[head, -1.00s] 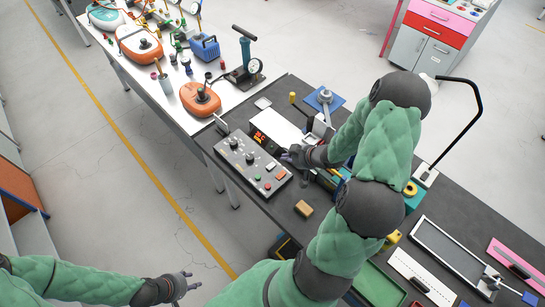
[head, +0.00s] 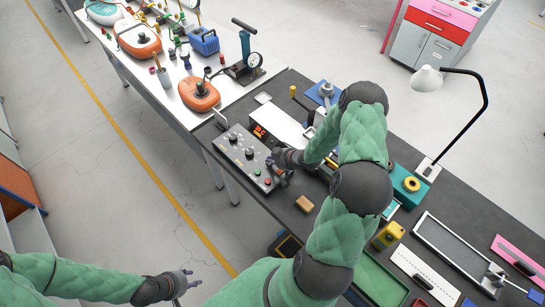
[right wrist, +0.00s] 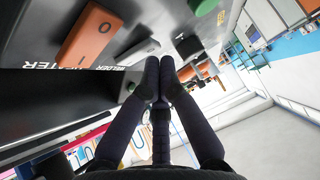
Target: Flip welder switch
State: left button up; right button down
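The grey control panel (head: 238,150) lies on the dark bench in the head view. In the right wrist view, an orange rocker switch (right wrist: 88,36) marked O and I sits above a label ending in "ATER". Beside it, a pale grey switch (right wrist: 138,52) sits by lettering that reads WELDER. My right gripper (head: 277,165) is over the panel's right end. In the right wrist view its fingertips (right wrist: 158,76) are together and empty, close to the pale switch; contact cannot be told. My left gripper (head: 191,279) is open and empty, low beyond the bench's near side.
A display box (head: 267,128) with red digits stands behind the panel. A wooden block (head: 304,203) lies on the bench to the right. A desk lamp (head: 427,79) stands further right.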

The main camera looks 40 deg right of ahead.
jog(key=shift+f, duration=0.1)
jog(key=shift+a+f+b, duration=0.3)
jog(key=shift+f+b, duration=0.2)
jog(key=shift+f, duration=0.1)
jog(key=shift+s+a, duration=0.2)
jog(key=shift+a, duration=0.2)
pick_arm(q)
jog(key=shift+s+a+f, duration=0.1)
jog(key=shift+a+f, duration=0.2)
jog(key=shift+f, duration=0.1)
jog(key=shift+r, duration=0.15)
pick_arm(e)
jog(key=shift+d, duration=0.2)
